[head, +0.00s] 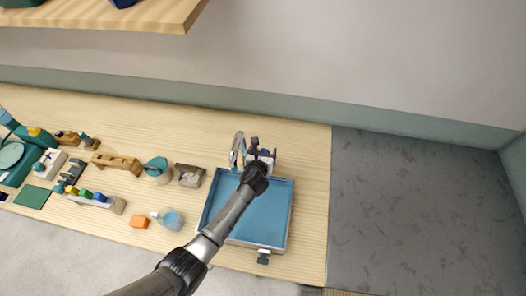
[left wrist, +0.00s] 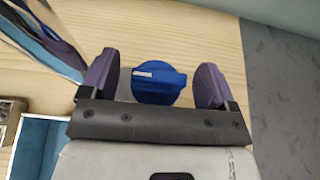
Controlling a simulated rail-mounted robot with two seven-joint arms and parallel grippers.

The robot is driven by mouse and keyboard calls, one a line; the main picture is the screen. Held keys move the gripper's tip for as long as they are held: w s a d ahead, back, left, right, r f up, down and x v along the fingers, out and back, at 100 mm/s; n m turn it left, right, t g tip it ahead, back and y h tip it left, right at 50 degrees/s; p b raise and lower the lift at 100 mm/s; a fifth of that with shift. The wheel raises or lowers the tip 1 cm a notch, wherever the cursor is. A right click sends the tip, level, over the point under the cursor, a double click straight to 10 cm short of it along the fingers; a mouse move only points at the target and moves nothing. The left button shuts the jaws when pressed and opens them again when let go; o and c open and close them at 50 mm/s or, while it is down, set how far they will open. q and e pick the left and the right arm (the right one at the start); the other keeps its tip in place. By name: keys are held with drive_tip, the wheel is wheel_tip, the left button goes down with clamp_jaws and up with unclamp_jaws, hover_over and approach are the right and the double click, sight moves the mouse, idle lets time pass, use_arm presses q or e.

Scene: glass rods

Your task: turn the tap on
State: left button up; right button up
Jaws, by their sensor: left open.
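The tap's silver curved spout (head: 238,148) stands at the back edge of the blue sink basin (head: 262,212). In the left wrist view a round blue knob (left wrist: 160,84) with a raised bar and a white mark sits on the wooden counter. My left gripper (head: 262,155) is over the back of the basin, just right of the spout. In the left wrist view its two purple fingers (left wrist: 160,82) are open, one on each side of the knob, with gaps showing. I cannot tell how far above the knob they are. My right gripper is not in view.
A wall runs behind the counter. The counter (head: 312,200) is bare right of the basin.

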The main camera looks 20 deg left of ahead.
use_arm(q)
drive_tip(key=shift+w+f, duration=0.1)
drive_tip(key=shift+w, duration=0.15)
drive_tip(key=shift+c, duration=0.4)
drive_tip(key=c, duration=0.8)
